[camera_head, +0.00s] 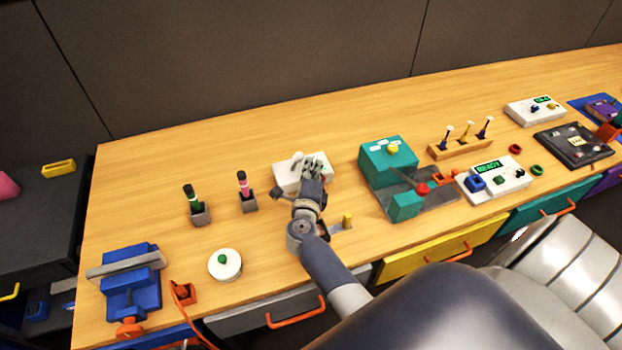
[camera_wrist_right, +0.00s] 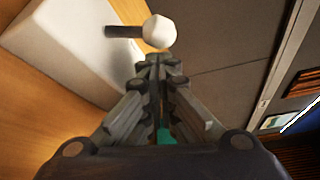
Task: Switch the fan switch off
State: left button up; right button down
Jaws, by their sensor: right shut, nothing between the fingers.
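A white box (camera_head: 286,180) sits near the middle of the table, partly hidden by my right arm; no label on it is readable. The wrist view shows the box (camera_wrist_right: 75,55) at upper left, with a dark stem sticking out that ends in a white ball knob (camera_wrist_right: 160,31). The knob also shows in the head view (camera_head: 297,156). My right gripper (camera_head: 314,163) is shut and empty over the right side of the box. In the wrist view its fingertips (camera_wrist_right: 157,60) are just below the ball knob; I cannot tell whether they touch it.
Green (camera_head: 200,213) and pink-topped (camera_head: 247,198) tools stand in holders left of the box. A round white button base (camera_head: 226,265) and a blue vise (camera_head: 130,285) are front left. A teal machine (camera_head: 375,165) stands to the right. The table behind the box is clear.

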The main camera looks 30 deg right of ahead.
jog(key=shift+w+d, duration=0.2)
jog(key=shift+w, duration=0.05)
jog(key=shift+a+r+n, duration=0.2)
jog(key=shift+n, duration=0.2)
dwell(0.3)
jog(key=shift+a+r+n+t+h+b, duration=0.2)
jog(key=shift+n+t+h+b, duration=0.1)
jog(key=shift+n+h+b, duration=0.15)
jog(key=shift+w+a+r+n+t+h+b, duration=0.15)
jog(key=shift+a+n+b, duration=0.1)
jog(key=shift+n, duration=0.25)
jog(key=shift+a+r+n+t+h+b, duration=0.1)
jog(key=shift+a+n+t, duration=0.1)
jog(key=shift+n, duration=0.25)
jog(key=n, duration=0.1)
jog(key=a+n+t+b, duration=0.1)
jog(key=n, duration=0.1)
jog(key=shift+w+a+r+h+b, duration=0.2)
jog(key=shift+a+r+h+b, duration=0.1)
jog(key=shift+r, duration=0.1)
jog(key=shift+w+a+r+n+t+b, duration=0.15)
jog(key=shift+a+n+t+b, duration=0.35)
jog(key=shift+n, duration=0.5)
jog(key=shift+a+r+n+t+b, duration=0.2)
jog(key=shift+n+t, duration=0.35)
jog(key=shift+n, duration=0.45)
jog(key=shift+a+f, duration=0.1)
